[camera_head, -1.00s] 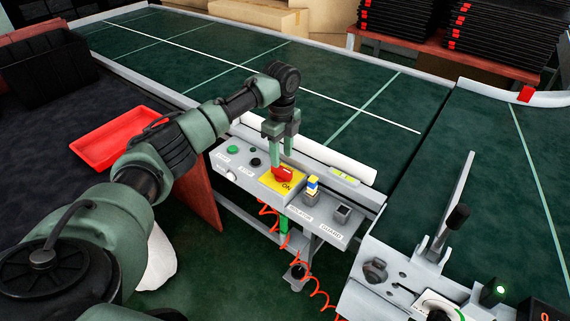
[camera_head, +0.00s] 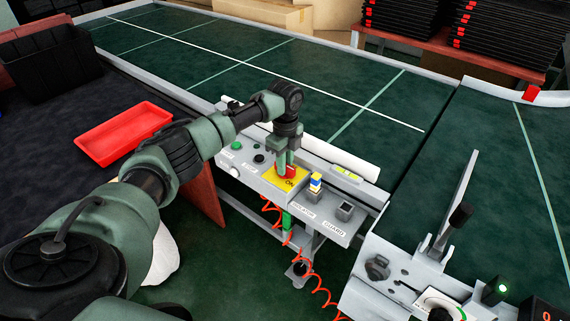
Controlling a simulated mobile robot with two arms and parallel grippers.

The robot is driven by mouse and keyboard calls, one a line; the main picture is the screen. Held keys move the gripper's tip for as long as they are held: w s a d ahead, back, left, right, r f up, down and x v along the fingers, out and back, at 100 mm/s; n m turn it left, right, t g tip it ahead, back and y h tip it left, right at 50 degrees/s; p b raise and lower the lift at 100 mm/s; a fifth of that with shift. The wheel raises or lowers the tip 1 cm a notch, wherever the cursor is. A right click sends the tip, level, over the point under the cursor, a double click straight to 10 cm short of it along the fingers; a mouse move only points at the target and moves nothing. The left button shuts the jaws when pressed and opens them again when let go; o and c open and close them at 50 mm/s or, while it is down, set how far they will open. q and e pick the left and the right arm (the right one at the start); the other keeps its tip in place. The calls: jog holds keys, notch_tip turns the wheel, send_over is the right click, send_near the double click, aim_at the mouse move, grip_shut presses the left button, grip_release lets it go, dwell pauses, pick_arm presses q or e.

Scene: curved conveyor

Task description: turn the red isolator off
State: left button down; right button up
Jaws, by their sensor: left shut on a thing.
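The red isolator (camera_head: 292,170) is a red knob on a yellow plate (camera_head: 272,181) on the grey control panel, with "ON" printed at the plate's lower right. My left gripper (camera_head: 286,170) points down from above and is shut on the knob, its fingers covering much of it. The exact angle of the knob is partly hidden by the fingers. My right gripper is not in view.
On the panel are a green button (camera_head: 236,145), a black button (camera_head: 259,158), a blue-yellow-white piece (camera_head: 316,182) and a square socket (camera_head: 345,211). A red tray (camera_head: 122,133) lies left. A coiled orange cable (camera_head: 318,290) hangs below.

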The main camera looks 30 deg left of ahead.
pick_arm(q)
jog(key=shift+r+n+p, duration=0.15)
jog(key=shift+n+p, duration=0.25)
jog(key=shift+p, duration=0.35)
jog(key=n+p, duration=0.4)
jog(key=shift+d+p, duration=0.1)
jog(key=shift+p, duration=0.2)
jog(key=n+p, duration=0.2)
jog(key=shift+n, duration=0.4)
jog(key=n+p, duration=0.3)
jog(key=n, duration=0.2)
jog(key=n+p, duration=0.2)
jog(key=n, duration=0.3)
jog(key=shift+n, duration=0.3)
jog(key=c, duration=1.3)
grip_release()
